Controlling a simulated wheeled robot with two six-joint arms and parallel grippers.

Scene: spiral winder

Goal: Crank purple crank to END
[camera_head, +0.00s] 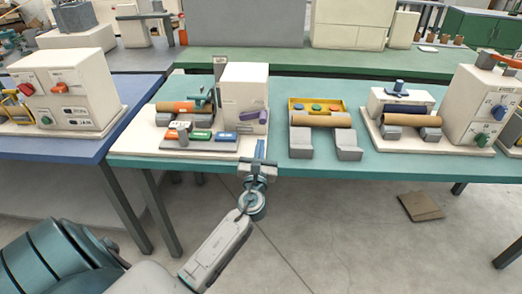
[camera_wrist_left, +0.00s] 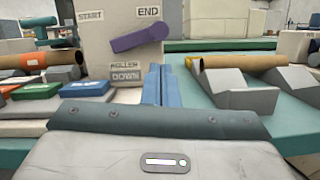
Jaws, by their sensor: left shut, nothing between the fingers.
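The purple crank (camera_head: 254,117) is on the side of the white winder box (camera_head: 243,85) facing me. In the left wrist view the purple crank (camera_wrist_left: 138,36) lies tilted, its right end higher and just below the END label (camera_wrist_left: 149,12). The START label (camera_wrist_left: 90,16) is to its upper left. A ROLLER DOWN label (camera_wrist_left: 126,70) is below it. My left gripper (camera_head: 260,149) is below and in front of the crank, apart from it. Its blue fingers (camera_wrist_left: 161,84) are together and empty. My right gripper is not in view.
Left of the box are green (camera_head: 200,135) and blue (camera_head: 224,137) buttons and an orange roll (camera_head: 183,107). A brown tube on grey supports (camera_head: 349,143) stands to the right. The teal table edge (camera_head: 400,175) runs in front. Another machine (camera_head: 482,105) stands far right.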

